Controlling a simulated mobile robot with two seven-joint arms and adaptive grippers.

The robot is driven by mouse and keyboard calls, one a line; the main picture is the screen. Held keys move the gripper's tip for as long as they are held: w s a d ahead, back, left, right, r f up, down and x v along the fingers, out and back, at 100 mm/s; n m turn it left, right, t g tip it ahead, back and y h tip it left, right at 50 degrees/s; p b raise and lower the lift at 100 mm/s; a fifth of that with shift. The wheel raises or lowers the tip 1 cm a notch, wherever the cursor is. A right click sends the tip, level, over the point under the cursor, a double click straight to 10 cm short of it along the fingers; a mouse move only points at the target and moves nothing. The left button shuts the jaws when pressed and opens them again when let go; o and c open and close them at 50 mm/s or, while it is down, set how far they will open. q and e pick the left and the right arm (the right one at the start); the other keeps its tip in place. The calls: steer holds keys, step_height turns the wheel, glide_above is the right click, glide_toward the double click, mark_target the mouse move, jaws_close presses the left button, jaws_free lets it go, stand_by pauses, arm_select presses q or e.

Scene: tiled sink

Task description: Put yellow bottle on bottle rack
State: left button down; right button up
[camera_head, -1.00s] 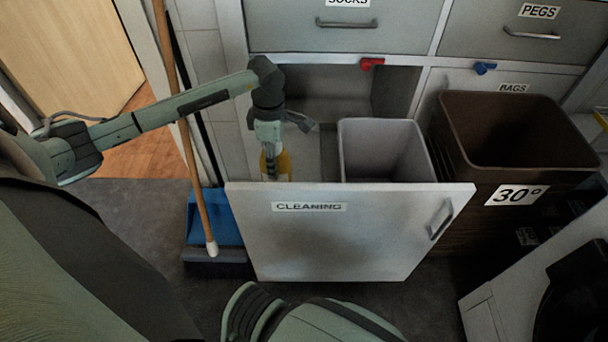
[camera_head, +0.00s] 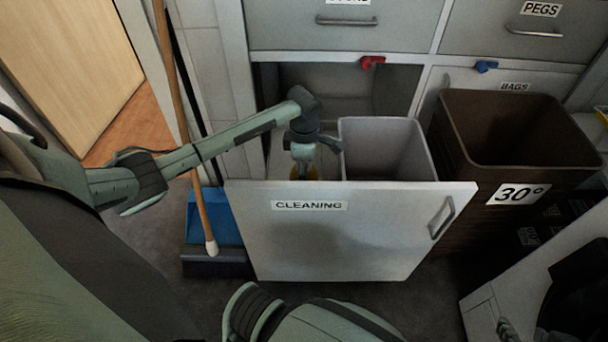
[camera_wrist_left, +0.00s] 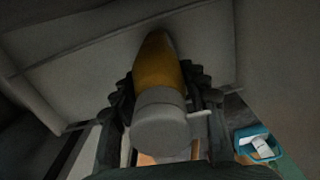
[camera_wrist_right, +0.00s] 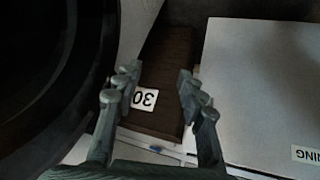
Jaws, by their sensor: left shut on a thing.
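The yellow bottle (camera_wrist_left: 156,66) has a pale cap and sits between the fingers of my left gripper (camera_wrist_left: 162,90) in the left wrist view. In the head view this gripper (camera_head: 304,168) is down behind the front panel of the pulled-out CLEANING drawer (camera_head: 350,235). Only a little yellow of the bottle (camera_head: 294,173) shows there; its lower part is hidden. My right gripper (camera_wrist_right: 158,84) is open and empty in the right wrist view. I cannot make out a bottle rack clearly.
A grey bin (camera_head: 385,150) stands in the drawer, right of my left gripper. A brown basket (camera_head: 515,130) marked 30° stands further right. A broom (camera_head: 190,130) and blue dustpan (camera_head: 228,220) are left of the drawer.

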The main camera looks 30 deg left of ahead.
arm_select(q)
steer(key=c, duration=0.8)
jaws_free()
steer(key=shift+f, duration=0.1)
arm_select(e)
steer(key=shift+w+a+r+t, duration=0.35)
steer(key=shift+w+r, duration=0.1)
steer(key=shift+w, duration=0.1)
arm_select(q)
step_height(320, 180, up, 11)
steer(key=shift+f+p, duration=0.1)
steer(key=shift+p, duration=0.3)
steer(key=shift+r, duration=0.75)
arm_select(e)
steer(key=s+d+f+g+h, duration=0.1)
steer(key=s+d+f+g, duration=0.1)
steer(key=s+d+g, duration=0.1)
steer(key=shift+s+d+m, duration=0.3)
steer(key=shift+s+d, duration=0.15)
steer(key=shift+s, duration=0.55)
